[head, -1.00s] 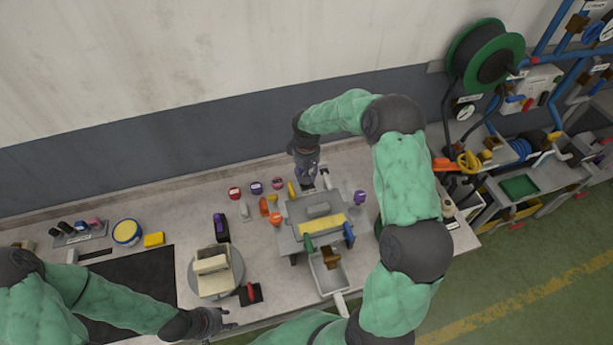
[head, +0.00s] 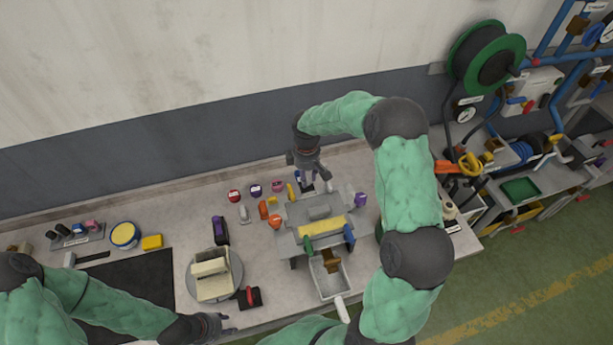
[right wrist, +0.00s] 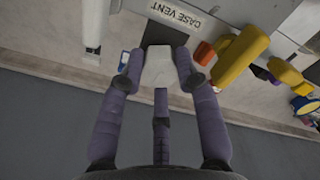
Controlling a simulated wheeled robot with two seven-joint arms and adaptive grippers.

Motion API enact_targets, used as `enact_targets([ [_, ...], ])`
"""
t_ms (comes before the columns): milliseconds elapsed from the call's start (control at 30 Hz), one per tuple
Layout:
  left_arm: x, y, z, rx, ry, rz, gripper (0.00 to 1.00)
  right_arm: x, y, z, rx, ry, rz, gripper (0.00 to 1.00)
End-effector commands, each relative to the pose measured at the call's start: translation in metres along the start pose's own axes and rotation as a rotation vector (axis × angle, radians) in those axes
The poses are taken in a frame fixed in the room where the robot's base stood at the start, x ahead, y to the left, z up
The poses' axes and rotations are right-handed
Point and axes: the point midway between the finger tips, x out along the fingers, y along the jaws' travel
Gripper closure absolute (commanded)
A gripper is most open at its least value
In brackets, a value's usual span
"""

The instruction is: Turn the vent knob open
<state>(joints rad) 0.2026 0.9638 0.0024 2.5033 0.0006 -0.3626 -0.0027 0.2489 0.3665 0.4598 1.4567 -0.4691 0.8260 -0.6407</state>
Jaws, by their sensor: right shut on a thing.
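The vent knob (right wrist: 158,68) is a pale grey block beside a white label (right wrist: 183,14) reading CASE VENT, upside down in the right wrist view. My right gripper (right wrist: 158,77) is shut on the knob, with a purple-grey finger on each side of it. In the head view my right gripper (head: 314,180) is at the far edge of the grey machine (head: 292,240), where the knob is mostly hidden by the fingers. My left gripper (head: 222,324) is low at the bench's front edge, empty, its fingers seemingly apart.
Several coloured knobs (head: 256,190) stand left of the machine. A yellow lever (right wrist: 238,58) and an orange part are close beside the gripper in the right wrist view. A round turntable (head: 237,270) and a metal tray (head: 330,280) are nearer the front.

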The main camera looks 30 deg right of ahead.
Motion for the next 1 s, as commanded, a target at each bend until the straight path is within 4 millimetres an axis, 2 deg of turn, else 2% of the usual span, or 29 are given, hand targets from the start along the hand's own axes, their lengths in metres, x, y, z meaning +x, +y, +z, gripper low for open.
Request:
enact_targets([
  [500, 0.0002, -0.0001, 0.0, 0.0, 0.0, 0.0, 0.6, 0.0008, -0.0006, 0.0005, -0.017, -0.002, -0.002, 1.0],
  [533, 0.0002, -0.0001, 0.0, 0.0, 0.0, 0.0, 0.6, 0.0008, -0.0006, 0.0005, -0.017, -0.002, -0.002, 0.59],
  [600, 0.0002, -0.0001, 0.0, 0.0, 0.0, 0.0, 0.6, 0.0008, -0.0005, 0.0005, -0.016, -0.001, -0.002, 0.43],
  [1000, 0.0002, -0.0001, -0.0001, 0.0, 0.0, 0.0, 0.6, -0.0044, 0.0004, -0.0002, -0.016, 0.001, 0.001, 0.43],
])
